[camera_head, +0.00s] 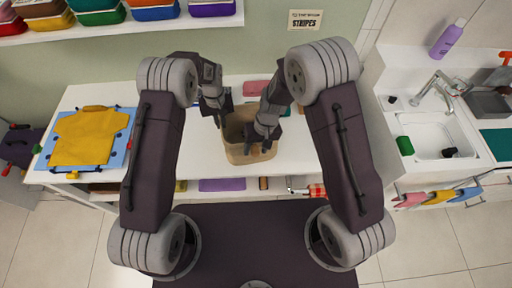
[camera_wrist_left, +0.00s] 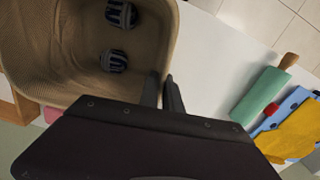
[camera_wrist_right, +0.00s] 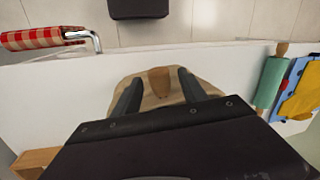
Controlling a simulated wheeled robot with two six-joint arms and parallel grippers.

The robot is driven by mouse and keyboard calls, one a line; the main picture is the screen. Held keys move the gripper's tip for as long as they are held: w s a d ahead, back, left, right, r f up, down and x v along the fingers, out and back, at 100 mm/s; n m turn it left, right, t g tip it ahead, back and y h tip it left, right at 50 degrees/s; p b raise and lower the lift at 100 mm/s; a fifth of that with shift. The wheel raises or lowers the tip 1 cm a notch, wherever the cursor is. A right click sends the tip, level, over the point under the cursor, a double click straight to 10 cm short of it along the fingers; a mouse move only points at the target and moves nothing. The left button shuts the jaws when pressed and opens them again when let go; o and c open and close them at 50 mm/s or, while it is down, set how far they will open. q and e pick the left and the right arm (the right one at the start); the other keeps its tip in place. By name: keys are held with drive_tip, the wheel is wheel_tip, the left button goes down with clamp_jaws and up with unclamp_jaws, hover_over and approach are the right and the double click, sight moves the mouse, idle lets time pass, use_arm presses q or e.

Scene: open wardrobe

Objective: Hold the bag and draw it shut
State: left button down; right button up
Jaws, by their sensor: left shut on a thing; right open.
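The tan bag (camera_head: 236,130) stands upright with its mouth open on the white counter, between my two arms. In the left wrist view the bag (camera_wrist_left: 40,45) holds two dark striped balls (camera_wrist_left: 118,32). My left gripper (camera_head: 221,120) is at the bag's left rim; in the left wrist view its fingers (camera_wrist_left: 163,90) are close together on the edge of the bag. My right gripper (camera_head: 262,142) is open over the front right side of the bag. In the right wrist view a brown tab (camera_wrist_right: 159,80) on the bag lies between its spread fingers (camera_wrist_right: 155,90).
A yellow shirt (camera_head: 90,136) lies on a blue board (camera_head: 60,155) at the left of the counter (camera_head: 70,98). A green roller (camera_wrist_right: 271,82) lies beside it. A red checked handle (camera_wrist_right: 32,38) shows at the front edge. A sink (camera_head: 430,138) is at the right.

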clamp_jaws()
idle(1.4)
